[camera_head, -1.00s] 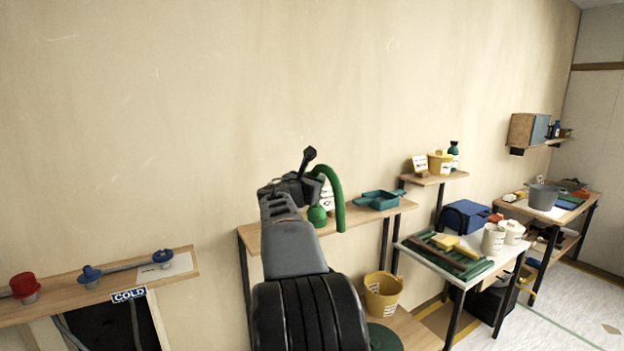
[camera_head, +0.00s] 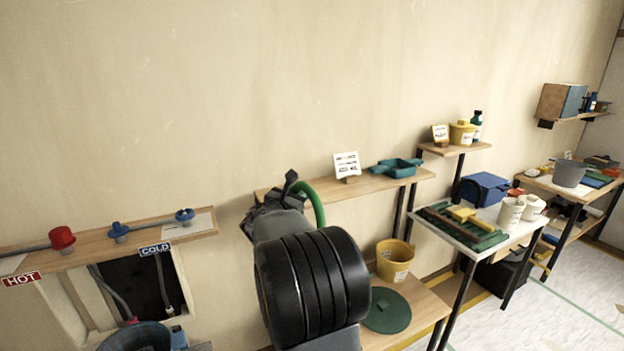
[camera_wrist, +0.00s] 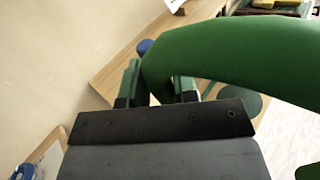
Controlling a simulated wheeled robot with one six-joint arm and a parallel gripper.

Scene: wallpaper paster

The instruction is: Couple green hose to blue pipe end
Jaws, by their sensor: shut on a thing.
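My gripper (camera_head: 272,212) is shut on the green hose (camera_head: 317,204), in front of the wall and the middle shelf. In the wrist view the hose (camera_wrist: 240,50) passes between the two fingers (camera_wrist: 158,86) and arches off to the right; its gripped end is partly hidden. Two blue fittings, a left one (camera_head: 118,231) and a right one (camera_head: 185,216), sit along a grey pipe on the left shelf, by the COLD sign (camera_head: 155,249). I cannot tell which is the blue pipe end. My gripper is to their right, apart from them.
A red fitting (camera_head: 61,237) and HOT sign (camera_head: 21,279) are further left. Below the left shelf are a dark wall opening (camera_head: 137,282) and a blue round object (camera_head: 140,337). A yellow bucket (camera_head: 395,260) stands right of my arm. Wall space above the shelves is clear.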

